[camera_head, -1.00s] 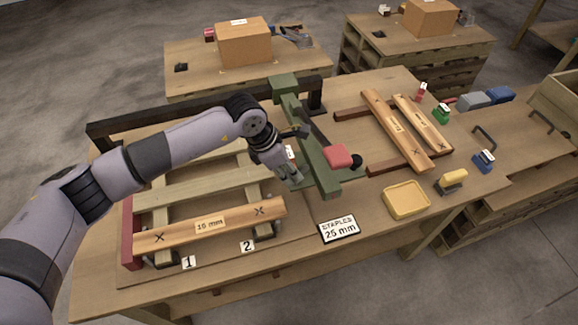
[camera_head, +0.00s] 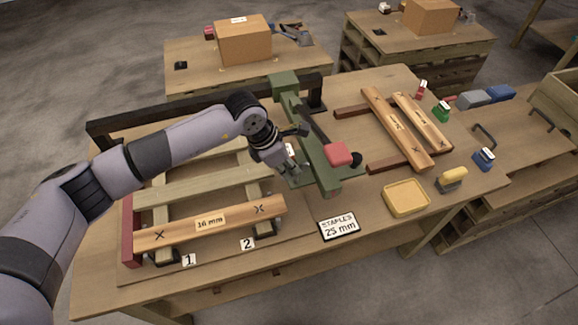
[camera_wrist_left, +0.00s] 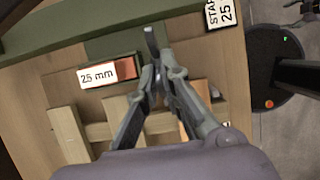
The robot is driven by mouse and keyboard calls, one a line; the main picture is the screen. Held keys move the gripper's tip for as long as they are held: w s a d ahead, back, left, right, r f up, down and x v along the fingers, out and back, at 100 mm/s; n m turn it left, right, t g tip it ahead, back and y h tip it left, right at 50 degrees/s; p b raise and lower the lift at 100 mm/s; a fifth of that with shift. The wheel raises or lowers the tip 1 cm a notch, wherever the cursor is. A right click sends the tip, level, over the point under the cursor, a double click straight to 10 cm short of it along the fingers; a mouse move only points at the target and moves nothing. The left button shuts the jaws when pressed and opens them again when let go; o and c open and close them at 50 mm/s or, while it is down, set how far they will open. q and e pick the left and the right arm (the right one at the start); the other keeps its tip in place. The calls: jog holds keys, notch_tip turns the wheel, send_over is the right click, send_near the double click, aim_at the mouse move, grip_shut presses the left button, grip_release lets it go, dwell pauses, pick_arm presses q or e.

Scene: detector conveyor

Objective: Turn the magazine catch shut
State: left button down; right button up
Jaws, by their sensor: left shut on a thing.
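The green stapling tool (camera_head: 318,158) stands across the bench, with a red pad (camera_head: 338,154) and black knob near its front end. My left gripper (camera_head: 293,175) is at the left side of the tool, low near its front part. In the left wrist view the gripper (camera_wrist_left: 158,68) is shut on a small grey upright lever, which looks like the magazine catch (camera_wrist_left: 151,38). The lever stands beside a green block with a "25 mm" label (camera_wrist_left: 98,75) and a copper-coloured end. The fingers partly hide the lever's lower part. My right gripper is not in view.
A pallet frame with a "16 mm" plank (camera_head: 210,222) lies left of the tool. A "STAPLES 25 mm" sign (camera_head: 338,226) and a yellow tray (camera_head: 406,197) lie in front. Loose planks (camera_head: 398,128) rest on the right, with several small coloured blocks beyond.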

pick_arm(q)
jog(key=shift+w+f+b, duration=0.1)
jog(key=shift+b, duration=0.4)
jog(key=m+g+b, duration=0.1)
jog(key=m+b, duration=0.2)
jog(key=b, duration=0.2)
jog(key=w+m+g+b, duration=0.1)
jog(key=m+b, duration=0.2)
jog(key=b, duration=0.2)
jog(key=m+g+b, duration=0.1)
jog(key=m+b, duration=0.3)
jog(key=b, duration=0.1)
jog(key=shift+w+d+f+g, duration=0.1)
jog(key=shift+w+d+g, duration=0.1)
jog(key=shift+g, duration=0.2)
jog(key=m+b, duration=0.1)
jog(key=m+y+b, duration=0.1)
jog(key=shift+w+m+g, duration=0.2)
jog(key=shift+m+g, duration=0.1)
jog(key=shift+g, duration=0.1)
jog(key=m, duration=0.1)
jog(key=m+y, duration=0.1)
jog(key=shift+w+d+r+m+g, duration=0.1)
jog(key=shift+d+r+m+g, duration=0.1)
jog(key=shift+m+g, duration=0.1)
jog(key=shift+w+d+m+y, duration=0.15)
jog(key=shift+m+y, duration=0.25)
jog(key=shift+m, duration=1.1)
